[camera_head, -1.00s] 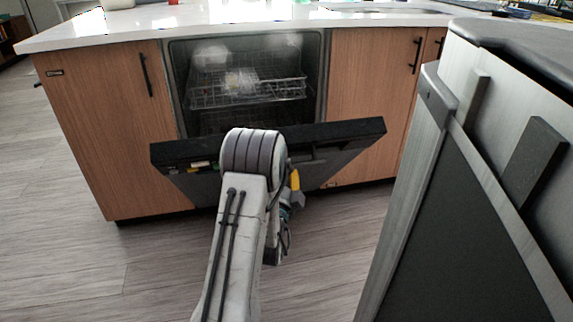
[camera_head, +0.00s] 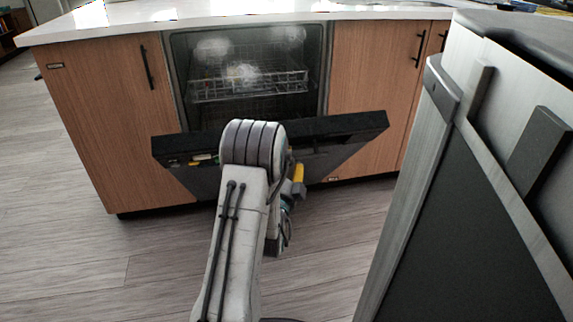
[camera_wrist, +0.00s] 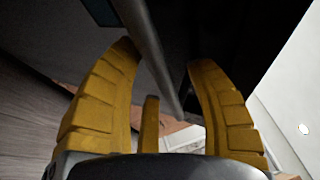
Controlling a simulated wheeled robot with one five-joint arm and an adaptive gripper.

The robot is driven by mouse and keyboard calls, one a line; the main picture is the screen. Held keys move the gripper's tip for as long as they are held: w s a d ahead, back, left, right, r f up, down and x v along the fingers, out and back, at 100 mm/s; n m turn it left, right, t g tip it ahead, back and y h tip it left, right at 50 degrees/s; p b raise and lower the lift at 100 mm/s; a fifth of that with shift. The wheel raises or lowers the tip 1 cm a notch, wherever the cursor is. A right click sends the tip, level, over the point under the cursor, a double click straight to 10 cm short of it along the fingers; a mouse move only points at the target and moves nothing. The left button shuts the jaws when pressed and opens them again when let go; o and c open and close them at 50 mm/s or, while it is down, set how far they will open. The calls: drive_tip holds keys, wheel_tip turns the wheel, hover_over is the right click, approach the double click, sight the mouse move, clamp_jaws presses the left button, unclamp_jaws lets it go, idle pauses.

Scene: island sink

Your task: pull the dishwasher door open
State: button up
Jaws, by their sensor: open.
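The dishwasher door (camera_head: 345,132) hangs partly open, tilted out from the island, with its black top edge toward me. Behind it the dishwasher cavity (camera_head: 250,50) shows wire racks with dishes that look pale and blurred. My arm hides the middle of the door. My gripper (camera_wrist: 163,58) is open, with yellow fingers on either side of a dark bar, likely the door handle (camera_wrist: 150,40). The bar runs between the fingers; whether they touch it I cannot tell. In the head view only a bit of yellow finger (camera_head: 298,173) shows beside my arm, in front of the door.
Wooden cabinets (camera_head: 105,120) with black handles flank the dishwasher under a white countertop (camera_head: 240,12). A large grey metal appliance (camera_head: 450,200) stands close on the right. Wood-look floor (camera_head: 70,270) is clear on the left.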

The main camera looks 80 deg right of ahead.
wheel_tip(320, 180, up, 9)
drive_tip(key=shift+r, duration=0.1)
idle(0.4)
drive_tip(key=shift+c, duration=0.2)
